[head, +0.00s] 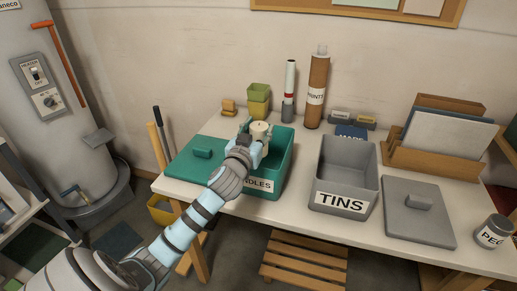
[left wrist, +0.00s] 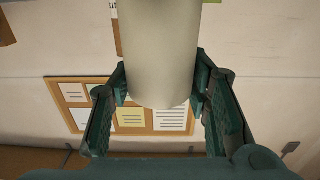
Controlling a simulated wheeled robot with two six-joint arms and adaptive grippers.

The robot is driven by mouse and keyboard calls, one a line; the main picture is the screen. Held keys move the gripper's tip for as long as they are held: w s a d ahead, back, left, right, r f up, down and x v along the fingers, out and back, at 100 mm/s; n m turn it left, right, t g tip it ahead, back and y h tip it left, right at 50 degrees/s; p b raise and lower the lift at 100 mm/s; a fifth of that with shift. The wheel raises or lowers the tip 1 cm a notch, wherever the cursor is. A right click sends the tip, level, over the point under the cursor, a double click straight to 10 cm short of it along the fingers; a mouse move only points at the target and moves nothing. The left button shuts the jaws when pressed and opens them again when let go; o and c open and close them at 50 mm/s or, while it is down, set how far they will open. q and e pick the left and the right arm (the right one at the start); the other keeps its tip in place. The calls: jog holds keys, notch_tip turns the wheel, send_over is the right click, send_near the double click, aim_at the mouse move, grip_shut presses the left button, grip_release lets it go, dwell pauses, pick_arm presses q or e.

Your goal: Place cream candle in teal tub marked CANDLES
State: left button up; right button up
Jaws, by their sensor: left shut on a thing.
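The cream candle (head: 260,129) is a pale cylinder, held upright between the fingers of my left gripper (head: 252,141). In the left wrist view the candle (left wrist: 160,50) fills the upper middle, with the fingers of the left gripper (left wrist: 160,98) closed on its two sides. In the head view the candle and gripper appear over the teal tub (head: 278,165). I cannot tell how far the candle is above the tub floor. My right gripper is not in view.
A teal lid (head: 190,165) lies left of the tub. A grey TINS tub (head: 345,160) and its grey lid (head: 418,208) are to the right. Green pots (head: 258,100), a brown tube (head: 317,90) and a white-and-red cylinder (head: 290,85) stand behind. A PEGS tin (head: 492,232) is front right.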

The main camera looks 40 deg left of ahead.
pick_arm(q)
notch_tip(320, 180, down, 4)
jog(key=shift+f+b, duration=0.15)
jog(key=shift+b, duration=0.6)
jog(key=shift+s+f+b, duration=0.1)
jog(key=shift+f+b, duration=0.35)
jog(key=shift+f, duration=0.05)
jog(key=o, duration=1.3)
jog(key=shift+d+f, duration=0.1)
jog(key=shift+s, duration=0.1)
jog(key=shift+r+p, duration=0.7)
jog(key=shift+p, duration=0.05)
jog(key=v, duration=1.1)
jog(key=shift+s+d, duration=0.1)
jog(key=shift+s, duration=0.2)
